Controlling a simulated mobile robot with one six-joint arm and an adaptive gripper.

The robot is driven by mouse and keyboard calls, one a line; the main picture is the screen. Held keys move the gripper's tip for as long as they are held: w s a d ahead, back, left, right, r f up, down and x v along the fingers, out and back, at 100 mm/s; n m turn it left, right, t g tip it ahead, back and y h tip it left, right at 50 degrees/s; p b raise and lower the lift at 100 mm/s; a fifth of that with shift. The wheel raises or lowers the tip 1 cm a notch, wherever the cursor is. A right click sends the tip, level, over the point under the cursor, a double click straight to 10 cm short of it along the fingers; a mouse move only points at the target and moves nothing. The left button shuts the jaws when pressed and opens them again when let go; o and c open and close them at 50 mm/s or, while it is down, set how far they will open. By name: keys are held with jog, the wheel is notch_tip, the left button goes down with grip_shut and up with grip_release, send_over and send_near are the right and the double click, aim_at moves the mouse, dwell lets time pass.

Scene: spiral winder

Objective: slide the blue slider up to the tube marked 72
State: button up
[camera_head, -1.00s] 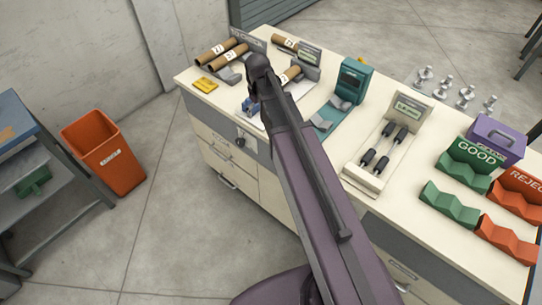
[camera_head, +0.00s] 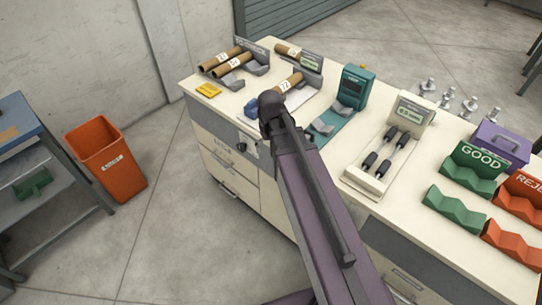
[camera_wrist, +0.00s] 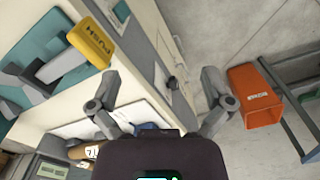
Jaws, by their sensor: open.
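The tube marked 72 (camera_head: 288,83) is a brown cardboard tube lying on the bench; its end with the label also shows in the wrist view (camera_wrist: 88,152). The blue slider (camera_head: 252,108) is near the bench's front edge, just left of my gripper and partly hidden. A blue piece that looks like it shows in the wrist view (camera_wrist: 147,126), mostly covered by my gripper's body. My gripper (camera_wrist: 162,77) is open, fingers wide apart with nothing between them. In the head view my gripper (camera_head: 271,108) is seen from behind, close to the slider; contact cannot be told.
A teal device (camera_head: 354,88) and a gauge (camera_head: 411,112) stand to the right. An orange bin (camera_head: 108,160) stands on the floor left.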

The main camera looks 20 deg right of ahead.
jog(key=shift+s+f, duration=0.25)
jog(key=shift+s, duration=0.4)
jog(key=s+m, duration=0.1)
jog(key=s, duration=0.5)
jog(key=shift+m, duration=0.4)
jog(key=shift+a, duration=0.1)
jog(key=shift+c, duration=0.2)
